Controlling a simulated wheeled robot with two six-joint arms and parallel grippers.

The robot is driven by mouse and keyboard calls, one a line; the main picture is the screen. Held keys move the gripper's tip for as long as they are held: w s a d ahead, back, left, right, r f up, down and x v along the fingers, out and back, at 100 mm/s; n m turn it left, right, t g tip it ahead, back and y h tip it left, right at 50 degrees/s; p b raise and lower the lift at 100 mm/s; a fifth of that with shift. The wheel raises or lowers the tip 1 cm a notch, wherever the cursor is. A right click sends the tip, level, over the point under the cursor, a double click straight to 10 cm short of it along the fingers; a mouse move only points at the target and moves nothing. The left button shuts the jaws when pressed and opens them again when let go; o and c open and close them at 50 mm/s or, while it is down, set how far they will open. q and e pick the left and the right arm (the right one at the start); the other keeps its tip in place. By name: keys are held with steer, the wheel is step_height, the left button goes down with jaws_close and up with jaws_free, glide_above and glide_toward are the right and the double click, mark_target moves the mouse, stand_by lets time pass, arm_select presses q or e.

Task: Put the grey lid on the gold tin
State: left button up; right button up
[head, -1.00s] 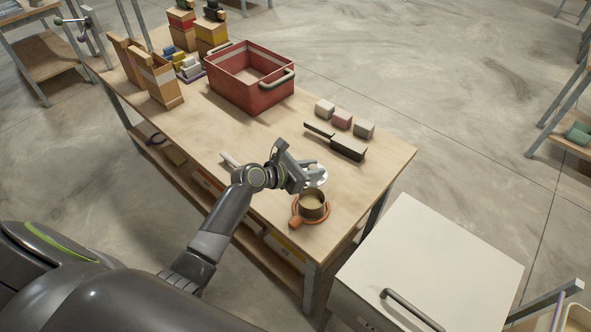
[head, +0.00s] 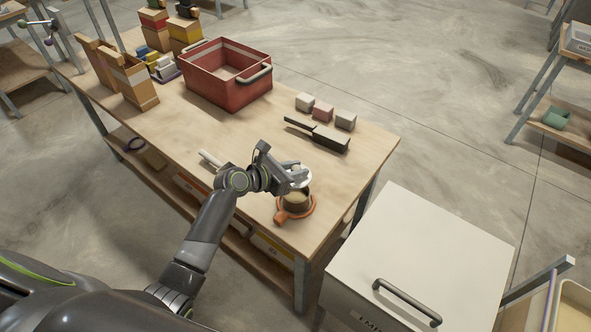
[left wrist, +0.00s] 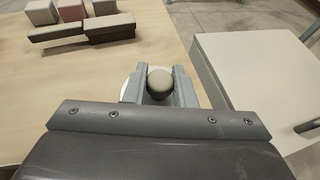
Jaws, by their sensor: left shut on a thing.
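The gold tin (head: 296,200) stands on an orange round base with a stub handle (head: 281,217) near the table's front right corner. My left gripper (head: 299,176) is shut on the knob of the grey lid (head: 304,181). The lid is at the tin's far side in the head view, overlapping its rim; I cannot tell whether they touch. In the left wrist view the rounded knob (left wrist: 160,82) sits between the fingers, with a pale edge of the lid beside them. The tin is hidden there. My right gripper is not in view.
A dark brush-like tool (head: 330,138) and several small blocks (head: 322,111) lie beyond the tin. A red crate (head: 225,92) stands further back left. A white cabinet (head: 425,250) with a dark handle stands right of the table. The table between crate and gripper is mostly clear.

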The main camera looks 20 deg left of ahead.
mark_target(296, 192)
arm_select(q)
steer(key=shift+f+b, duration=1.5)
steer(key=shift+b, duration=0.25)
steer(key=shift+f+b, duration=0.4)
steer(key=shift+f, duration=1.15)
steer(key=shift+p, duration=0.3)
steer(key=shift+p, duration=0.55)
steer(key=o, duration=1.1)
steer(key=shift+c, duration=0.2)
steer(key=shift+o, duration=0.4)
steer(key=o, duration=0.3)
